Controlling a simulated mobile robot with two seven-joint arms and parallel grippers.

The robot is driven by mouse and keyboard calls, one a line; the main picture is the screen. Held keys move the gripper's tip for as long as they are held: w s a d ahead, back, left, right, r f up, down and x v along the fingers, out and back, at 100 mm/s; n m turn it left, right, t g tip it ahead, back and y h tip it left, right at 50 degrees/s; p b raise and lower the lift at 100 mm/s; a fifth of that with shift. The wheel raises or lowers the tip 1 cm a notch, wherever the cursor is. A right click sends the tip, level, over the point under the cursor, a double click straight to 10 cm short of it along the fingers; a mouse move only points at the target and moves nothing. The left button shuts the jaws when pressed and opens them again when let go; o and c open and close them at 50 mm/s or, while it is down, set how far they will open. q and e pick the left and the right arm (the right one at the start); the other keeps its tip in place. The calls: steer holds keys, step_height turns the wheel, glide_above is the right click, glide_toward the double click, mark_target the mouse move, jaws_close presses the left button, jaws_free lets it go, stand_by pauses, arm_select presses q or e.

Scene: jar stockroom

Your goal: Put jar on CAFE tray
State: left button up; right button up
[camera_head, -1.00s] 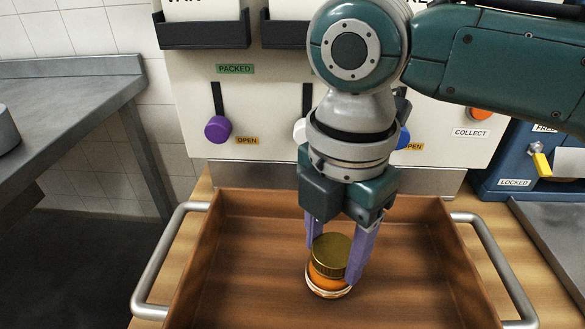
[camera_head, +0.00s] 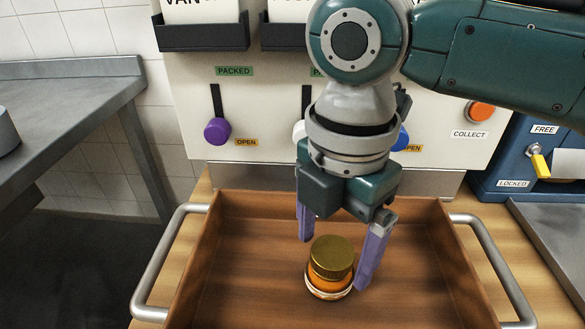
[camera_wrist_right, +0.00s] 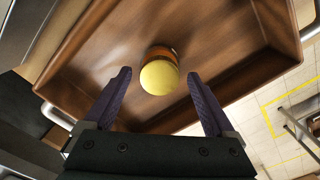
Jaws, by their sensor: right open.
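The jar (camera_head: 330,270), orange with a gold lid, stands upright on the floor of the brown wooden tray (camera_head: 240,290). It also shows in the right wrist view (camera_wrist_right: 159,76), between and beyond the finger tips. My right gripper (camera_head: 338,262) is open just above and around the jar's lid, with its purple fingers apart from the jar. The same gripper shows in the right wrist view (camera_wrist_right: 160,90) with both fingers spread. No CAFE label can be read on the tray. My left gripper is not in view.
The tray has metal handles at left (camera_head: 165,265) and right (camera_head: 495,265). Behind it stands a white panel with a purple knob (camera_head: 217,131) and black holders. A blue box with a yellow lever (camera_head: 540,160) is at right. A grey metal table (camera_head: 70,100) is at left.

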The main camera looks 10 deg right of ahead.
mark_target(332, 251)
step_height(332, 251, up, 11)
steer(key=p, duration=0.2)
steer(key=s+a+f+m+t+y, duration=0.2)
steer(key=s+a+f+m+y, duration=0.25)
steer(key=s+f+m, duration=0.45)
steer(key=s+d+m+t+h, duration=0.1)
steer(key=s+d+m+h, duration=0.3)
steer(key=s+d+m, duration=0.3)
steer(key=d+m, duration=0.5)
steer(key=shift+s+d+m+t, duration=0.15)
steer(key=shift+d+m+t, duration=0.15)
steer(key=shift+d+m, duration=0.1)
steer(key=shift+a, duration=0.1)
